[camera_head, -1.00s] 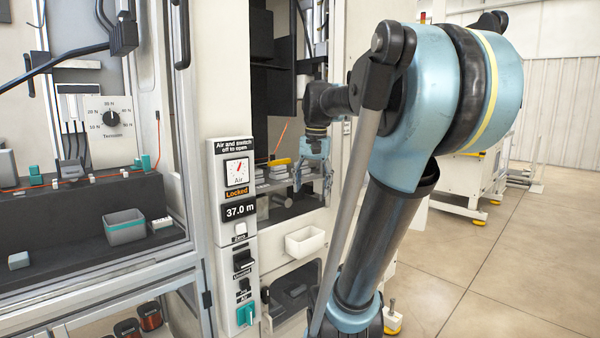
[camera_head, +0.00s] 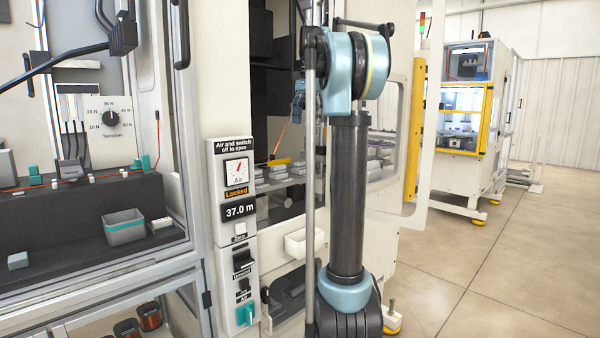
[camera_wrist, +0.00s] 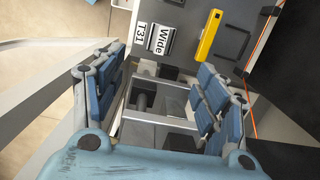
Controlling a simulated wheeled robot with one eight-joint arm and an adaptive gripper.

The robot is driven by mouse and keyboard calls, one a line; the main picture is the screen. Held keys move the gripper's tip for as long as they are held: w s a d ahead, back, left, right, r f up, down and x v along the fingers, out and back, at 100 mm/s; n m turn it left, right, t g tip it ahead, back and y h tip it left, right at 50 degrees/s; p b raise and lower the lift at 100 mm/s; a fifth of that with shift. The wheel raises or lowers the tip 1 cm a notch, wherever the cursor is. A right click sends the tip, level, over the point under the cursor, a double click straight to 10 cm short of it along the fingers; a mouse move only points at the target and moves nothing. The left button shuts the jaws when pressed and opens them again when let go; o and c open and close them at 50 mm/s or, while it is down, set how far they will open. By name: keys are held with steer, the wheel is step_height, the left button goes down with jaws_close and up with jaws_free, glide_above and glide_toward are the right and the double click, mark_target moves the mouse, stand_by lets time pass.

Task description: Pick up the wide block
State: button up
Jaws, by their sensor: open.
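In the head view, my gripper (camera_head: 297,103) shows only in part behind my arm, above a shelf of small grey blocks (camera_head: 276,172). I cannot tell there which block is the wide one.
A yellow piece (camera_wrist: 209,36) and a dark wire handle (camera_wrist: 233,42) lie right of the block. An orange wire (camera_wrist: 260,42) runs by a dark panel at right. Grey frame bars (camera_wrist: 157,118) lie below my fingers.

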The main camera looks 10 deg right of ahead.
mark_target(301, 163)
steer(key=f, duration=0.5)
steer(key=a+f, duration=0.1)
steer(key=f, duration=1)
steer(key=shift+s+a+f, duration=0.3)
steer(key=shift+a+f, duration=0.05)
steer(key=shift+f, duration=0.05)
steer(key=c, duration=1.3)
